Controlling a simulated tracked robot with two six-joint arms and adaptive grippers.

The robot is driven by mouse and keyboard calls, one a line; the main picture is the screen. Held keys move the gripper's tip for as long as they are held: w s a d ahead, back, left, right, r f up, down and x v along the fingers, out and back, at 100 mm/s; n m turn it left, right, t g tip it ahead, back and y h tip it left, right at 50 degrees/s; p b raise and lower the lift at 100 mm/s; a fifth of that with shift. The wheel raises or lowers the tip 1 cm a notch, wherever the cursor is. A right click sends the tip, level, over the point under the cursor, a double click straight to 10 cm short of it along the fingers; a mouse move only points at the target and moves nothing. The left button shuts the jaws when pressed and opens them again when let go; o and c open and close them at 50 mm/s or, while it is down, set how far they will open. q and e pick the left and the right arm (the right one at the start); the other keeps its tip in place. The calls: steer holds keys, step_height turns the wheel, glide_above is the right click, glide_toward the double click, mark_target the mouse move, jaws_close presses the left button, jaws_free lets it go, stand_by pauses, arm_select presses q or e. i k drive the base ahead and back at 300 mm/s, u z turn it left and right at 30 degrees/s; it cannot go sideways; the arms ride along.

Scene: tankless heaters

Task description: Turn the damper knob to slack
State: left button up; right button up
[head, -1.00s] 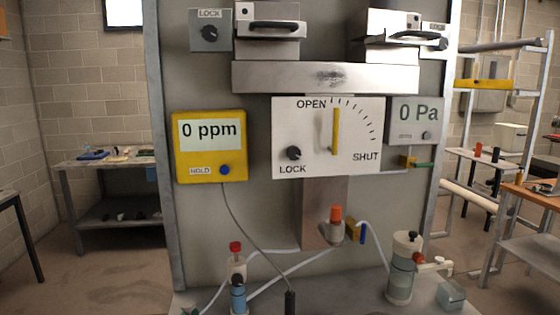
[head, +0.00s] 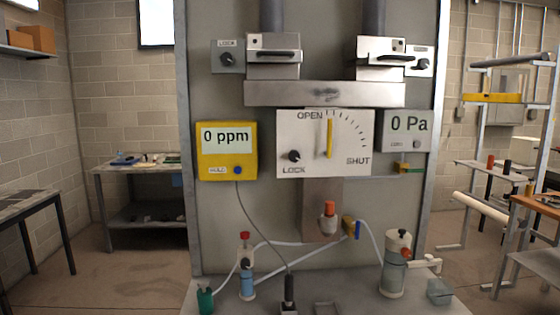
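The white damper plate (head: 340,160) is mounted in the middle of the grey panel. It has a printed scale from OPEN to SHUT and a yellow lever (head: 330,138) standing upright near OPEN. A small black knob (head: 294,156) sits at the plate's lower left, just above the word LOCK. Its exact pointing is too small to tell, and no word "slack" is readable. Other black knobs sit on grey boxes at the upper left (head: 227,59) and upper right (head: 424,64). Neither of my grippers is in view.
A yellow "0 ppm" meter (head: 227,150) and a grey "0 Pa" meter (head: 408,128) flank the plate. Bottles, including a clear one (head: 396,268), and hoses stand on the bench (head: 350,300) below. A dark table (head: 36,206) is at left; open floor (head: 120,272) lies beside it.

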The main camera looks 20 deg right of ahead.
mark_target(294, 156)
steer(key=z, duration=0.15)
steer(key=i, duration=0.9)
